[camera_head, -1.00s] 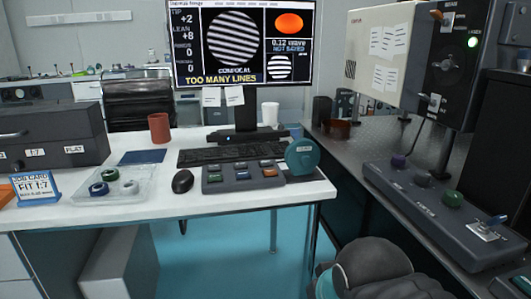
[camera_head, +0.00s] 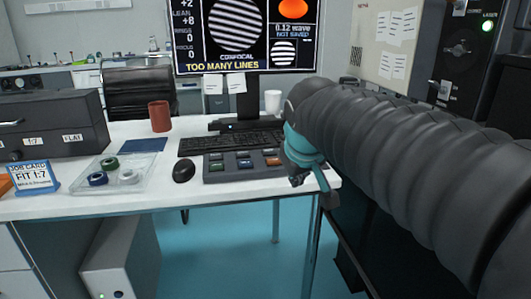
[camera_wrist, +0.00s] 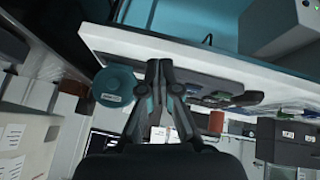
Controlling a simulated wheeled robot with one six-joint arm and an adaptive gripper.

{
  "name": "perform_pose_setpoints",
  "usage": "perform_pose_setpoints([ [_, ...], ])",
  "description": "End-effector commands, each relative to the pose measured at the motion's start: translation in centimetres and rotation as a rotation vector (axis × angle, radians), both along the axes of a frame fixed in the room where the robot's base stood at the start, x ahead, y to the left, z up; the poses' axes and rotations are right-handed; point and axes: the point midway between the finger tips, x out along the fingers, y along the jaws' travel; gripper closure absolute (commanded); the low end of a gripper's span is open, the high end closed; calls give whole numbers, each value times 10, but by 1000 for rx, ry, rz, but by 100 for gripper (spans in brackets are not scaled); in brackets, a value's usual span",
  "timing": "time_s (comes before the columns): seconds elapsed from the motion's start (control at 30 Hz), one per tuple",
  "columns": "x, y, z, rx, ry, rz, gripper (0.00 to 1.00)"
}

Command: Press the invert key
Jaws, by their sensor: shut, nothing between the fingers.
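A dark key panel (camera_head: 222,175) lies on the white desk in front of the keyboard, with several keys in green, blue, grey and orange. The key labels are too small to read, so I cannot tell which is the invert key. My arm reaches in from the right and hides the panel's surroundings on that side.
A teal round object (camera_wrist: 118,86) is close beside the fingers in the wrist view. The monitor (camera_head: 245,40) reads "TOO MANY LINES". A mouse (camera_head: 184,171), clear tray (camera_head: 135,185), red cup (camera_head: 160,116) and keyboard (camera_head: 215,143) share the desk.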

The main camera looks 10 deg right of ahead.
Motion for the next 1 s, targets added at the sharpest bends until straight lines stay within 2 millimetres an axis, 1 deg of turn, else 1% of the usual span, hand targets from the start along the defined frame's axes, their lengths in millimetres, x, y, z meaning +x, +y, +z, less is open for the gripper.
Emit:
perform_pose_setpoints([
  [0.03, 26, 1, 9, -24, -9, 17, 100],
  [0.07, 40, 1, 16, -43, -16, 28, 100],
  [0.1, 58, 1, 24, -65, -25, 43, 100],
  [0.17, 86, 2, 35, -99, -40, 62, 100],
  [0.2, 105, 3, 42, -122, -50, 76, 100],
  [0.3, 147, 5, 56, -177, -72, 104, 100],
  [0.4, 182, 8, 65, -221, -92, 127, 100],
  [0.5, 208, 11, 71, -258, -106, 144, 100],
  [0.6, 223, 12, 74, -278, -116, 153, 100],
  [0.7, 230, 13, 76, -289, -120, 157, 100],
  [1.0, 231, 13, 77, -292, -122, 158, 100],
])
